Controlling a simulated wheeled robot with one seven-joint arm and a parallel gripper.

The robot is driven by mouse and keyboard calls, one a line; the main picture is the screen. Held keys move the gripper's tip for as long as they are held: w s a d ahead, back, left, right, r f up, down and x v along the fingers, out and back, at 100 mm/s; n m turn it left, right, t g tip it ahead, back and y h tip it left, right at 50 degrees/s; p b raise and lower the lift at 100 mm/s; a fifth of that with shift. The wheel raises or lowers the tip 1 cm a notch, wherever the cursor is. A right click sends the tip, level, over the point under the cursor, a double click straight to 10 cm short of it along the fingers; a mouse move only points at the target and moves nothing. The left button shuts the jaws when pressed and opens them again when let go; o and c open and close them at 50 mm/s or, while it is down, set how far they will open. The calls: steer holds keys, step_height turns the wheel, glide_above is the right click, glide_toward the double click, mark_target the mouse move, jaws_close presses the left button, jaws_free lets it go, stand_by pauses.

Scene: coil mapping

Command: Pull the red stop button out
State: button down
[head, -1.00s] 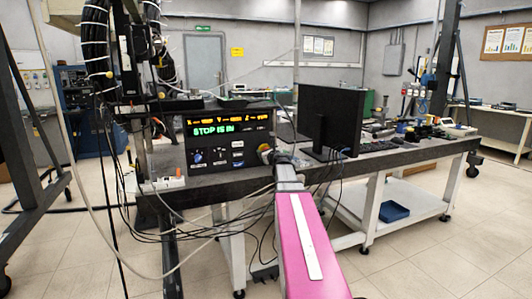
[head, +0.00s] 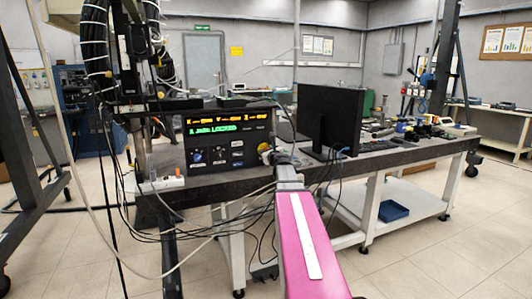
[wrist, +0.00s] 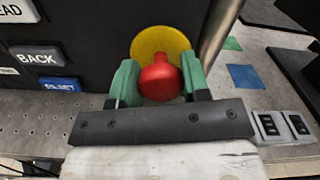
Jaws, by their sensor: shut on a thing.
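The red stop button (wrist: 160,80) sits in front of a round yellow plate (wrist: 161,43) on the black control panel (head: 213,165) in the wrist view. My gripper (wrist: 158,82) has a green finger on each side of the button and is shut on it. In the head view my gripper (head: 270,154) is at the panel's lower right corner, with the yellow plate partly showing and the red button hidden. The panel's display (head: 228,125) shows green text that seems to read "LOCKED" at its end, under a row of orange characters.
A monitor (head: 330,118) stands just right of the panel on the workbench (head: 245,184). Cables hang below the bench edge. In the wrist view, a metal post (wrist: 216,28) is close right of the button and labelled keys, one reading BACK (wrist: 38,57), are left of it.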

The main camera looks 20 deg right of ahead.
steer(key=c, duration=0.6)
jaws_free()
steer(key=shift+s, duration=0.2)
steer(key=shift+s, duration=0.1)
steer(key=s, duration=1)
steer(key=shift+s+d, duration=0.2)
steer(key=shift+s, duration=0.15)
